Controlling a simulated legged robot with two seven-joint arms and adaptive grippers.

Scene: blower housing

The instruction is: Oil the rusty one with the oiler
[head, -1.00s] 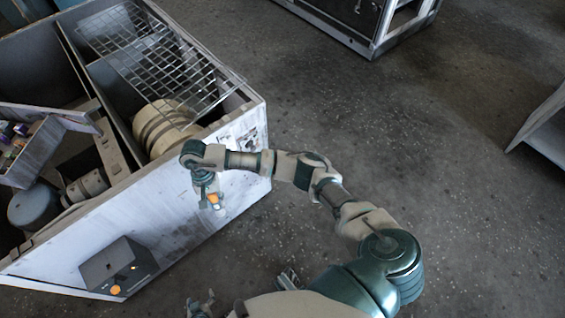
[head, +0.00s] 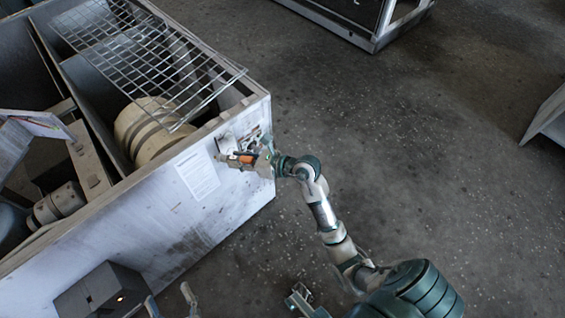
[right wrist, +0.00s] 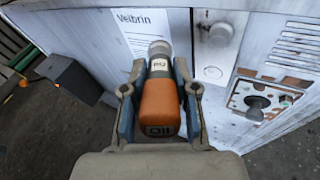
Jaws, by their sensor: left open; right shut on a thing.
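The oiler (right wrist: 160,100) is an orange bottle marked OIL with a grey cap. My right gripper (right wrist: 160,88) is shut around it, and its cap end points toward the housing front. In the head view my right gripper (head: 243,158) is near the right end of that front, with the oiler (head: 246,158) small and partly hidden. In the wrist view a plate with a dark knob (right wrist: 257,102) and rust-brown stains is right of the oiler. A cleaner pale plate with a round knob (right wrist: 219,33) sits above and left of it. My left gripper (head: 170,302) is open and empty at the bottom edge.
The blower housing (head: 150,215) is a grey open-topped box with a wire grille (head: 150,50) and a cream drum (head: 148,128). A paper sheet (head: 198,174) is on its front. A dark box (head: 100,290) stands at its foot.

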